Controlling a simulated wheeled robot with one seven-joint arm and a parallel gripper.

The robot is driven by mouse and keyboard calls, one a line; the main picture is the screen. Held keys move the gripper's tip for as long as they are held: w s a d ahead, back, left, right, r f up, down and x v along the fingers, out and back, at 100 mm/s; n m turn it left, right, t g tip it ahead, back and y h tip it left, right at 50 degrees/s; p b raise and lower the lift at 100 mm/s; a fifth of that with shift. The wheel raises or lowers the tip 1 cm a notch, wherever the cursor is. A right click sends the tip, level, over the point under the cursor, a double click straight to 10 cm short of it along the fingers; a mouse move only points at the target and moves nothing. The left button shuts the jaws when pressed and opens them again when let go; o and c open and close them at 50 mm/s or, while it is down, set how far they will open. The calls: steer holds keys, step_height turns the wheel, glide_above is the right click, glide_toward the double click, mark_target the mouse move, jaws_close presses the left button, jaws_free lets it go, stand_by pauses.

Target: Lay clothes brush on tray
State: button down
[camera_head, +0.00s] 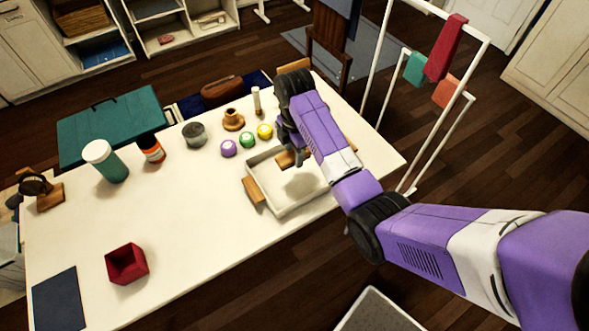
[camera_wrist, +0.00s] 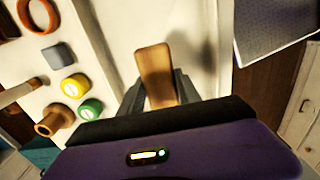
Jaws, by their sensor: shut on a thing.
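The clothes brush (camera_head: 287,159) is a short wooden piece. My gripper (camera_head: 292,149) is shut on it, above the white tray (camera_head: 306,201), which has a wooden handle (camera_head: 254,192) at its left side. In the wrist view the brush (camera_wrist: 155,66) sticks out from between the fingers of my gripper (camera_wrist: 158,92), over the pale tray floor (camera_wrist: 137,25). A shadow lies on the floor beside it. The lower part of the brush between the fingers is hidden, and I cannot tell its exact height above the tray.
Purple, green and yellow round pieces (camera_head: 247,140) stand just behind the tray. Beyond are a wooden spool (camera_head: 233,121), a grey tin (camera_head: 194,134) and bottles (camera_head: 108,163). A red box (camera_head: 126,264) stands at front left. A white rack (camera_head: 441,88) stands right of the table.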

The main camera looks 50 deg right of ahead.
mark_target(294, 174)
steer(key=shift+f, duration=3.55)
steer(key=shift+f, duration=0.2)
steer(key=c, duration=0.9)
jaws_free()
steer(key=shift+o, duration=0.2)
step_height(294, 174, up, 12)
steer(key=shift+r+b, duration=0.2)
steer(key=shift+b, duration=0.25)
steer(key=shift+w, duration=0.1)
